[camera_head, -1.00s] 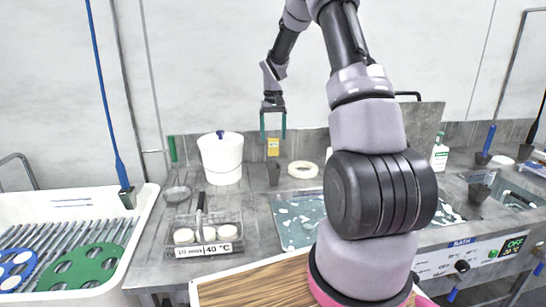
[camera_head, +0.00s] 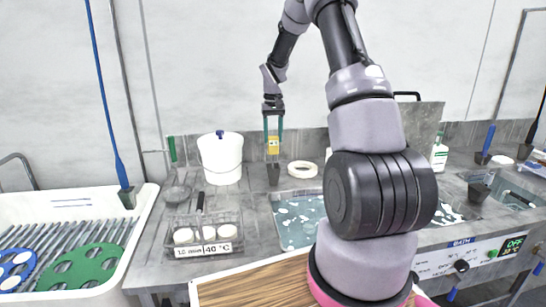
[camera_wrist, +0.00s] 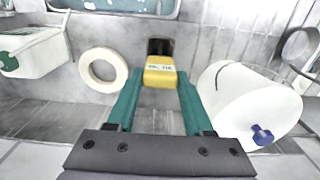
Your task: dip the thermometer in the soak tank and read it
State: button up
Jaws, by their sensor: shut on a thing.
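The thermometer, a yellow-bodied tool (camera_head: 272,146), stands upright in a dark holder (camera_head: 273,174) at the back of the counter. My gripper (camera_head: 272,150) is shut on its yellow body. In the wrist view the yellow body (camera_wrist: 160,78) sits between the green fingers, with small lettering on its top edge; I cannot read it. A sunken tank of pale liquid (camera_head: 290,230) lies in the counter in front of the holder, partly hidden by my arm; I take it as the soak tank.
A white lidded bucket (camera_head: 220,160) stands left of the thermometer, a white tape ring (camera_head: 302,169) right. A control panel (camera_head: 470,255) is on the counter front.

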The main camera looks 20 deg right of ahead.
jog(key=shift+r, duration=4.25)
